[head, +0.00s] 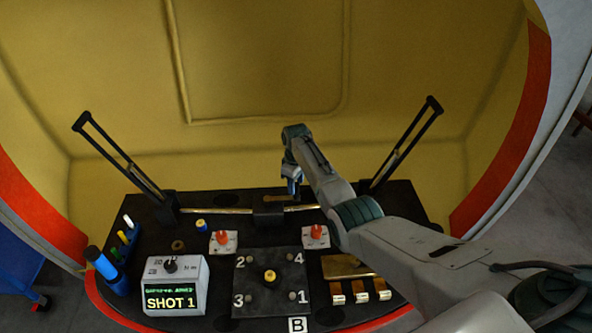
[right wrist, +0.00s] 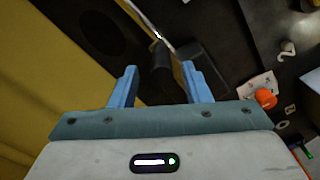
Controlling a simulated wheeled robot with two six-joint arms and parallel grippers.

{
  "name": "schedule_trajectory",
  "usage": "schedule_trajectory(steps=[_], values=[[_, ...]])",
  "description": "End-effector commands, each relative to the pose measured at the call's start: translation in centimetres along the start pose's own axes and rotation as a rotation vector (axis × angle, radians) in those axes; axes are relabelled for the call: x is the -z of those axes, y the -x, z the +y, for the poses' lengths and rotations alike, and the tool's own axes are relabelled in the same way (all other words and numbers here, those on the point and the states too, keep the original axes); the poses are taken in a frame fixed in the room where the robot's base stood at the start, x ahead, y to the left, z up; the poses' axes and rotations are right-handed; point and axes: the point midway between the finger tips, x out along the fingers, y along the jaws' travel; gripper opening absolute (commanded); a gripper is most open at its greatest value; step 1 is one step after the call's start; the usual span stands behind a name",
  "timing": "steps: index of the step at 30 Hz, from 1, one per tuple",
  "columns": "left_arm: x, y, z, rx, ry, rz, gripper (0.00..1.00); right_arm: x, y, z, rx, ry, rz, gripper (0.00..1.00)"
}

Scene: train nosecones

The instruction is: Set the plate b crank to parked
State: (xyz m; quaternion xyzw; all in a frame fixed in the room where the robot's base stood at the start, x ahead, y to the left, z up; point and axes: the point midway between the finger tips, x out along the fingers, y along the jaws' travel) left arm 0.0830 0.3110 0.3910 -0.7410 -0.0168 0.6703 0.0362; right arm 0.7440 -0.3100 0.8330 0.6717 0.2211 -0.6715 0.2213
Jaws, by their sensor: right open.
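A black square plate (head: 250,300) with numbered corners 1 to 4 and a yellow knob (head: 269,276) at its middle lies near the front, above a white card marked B (head: 296,325). No part is plainly recognisable as the crank. My right gripper (head: 293,190) is past the plate, by the brass rod (head: 232,211). In the right wrist view my right gripper (right wrist: 157,75) is open, its blue fingers apart. A dark cylinder (right wrist: 160,56) shows between and beyond them; I cannot tell whether they touch it. My left gripper is out of view.
Two slotted black arms (head: 119,150) (head: 406,146) rise beside the rod. Orange knobs (head: 222,238) (head: 315,231) sit on white bases. A box reading SHOT 1 (head: 174,287) stands left; brass pieces (head: 361,292) lie right. A yellow wall (head: 258,60) stands behind.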

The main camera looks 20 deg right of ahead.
Motion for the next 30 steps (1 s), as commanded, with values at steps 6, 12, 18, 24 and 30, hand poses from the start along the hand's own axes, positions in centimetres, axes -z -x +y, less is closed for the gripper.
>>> schedule_trajectory(steps=[6, 12, 18, 24, 30], values=[[-0.1, -0.6, 0.0, 0.0, 0.0, -0.001, 0.36, 0.1, 4.4, 0.1, -0.003, 0.0, 0.004, 0.43], [-0.2, -1.0, 0.1, 0.0, 0.0, -0.001, 0.36, 0.1, 7.0, 0.1, -0.002, 0.0, 0.002, 0.43], [-0.2, -1.0, 0.1, 0.0, 0.0, -0.001, 0.36, 0.1, 7.8, 0.1, -0.001, 0.0, 0.001, 0.43], [-0.2, -1.0, 0.1, 0.0, 0.0, -0.001, 0.36, 0.0, 7.8, 0.1, -0.001, -0.001, 0.001, 0.43], [-0.2, -1.0, 0.1, 0.0, 0.0, -0.001, 0.36, 0.0, 7.7, 0.1, -0.001, -0.001, 0.001, 0.43]])
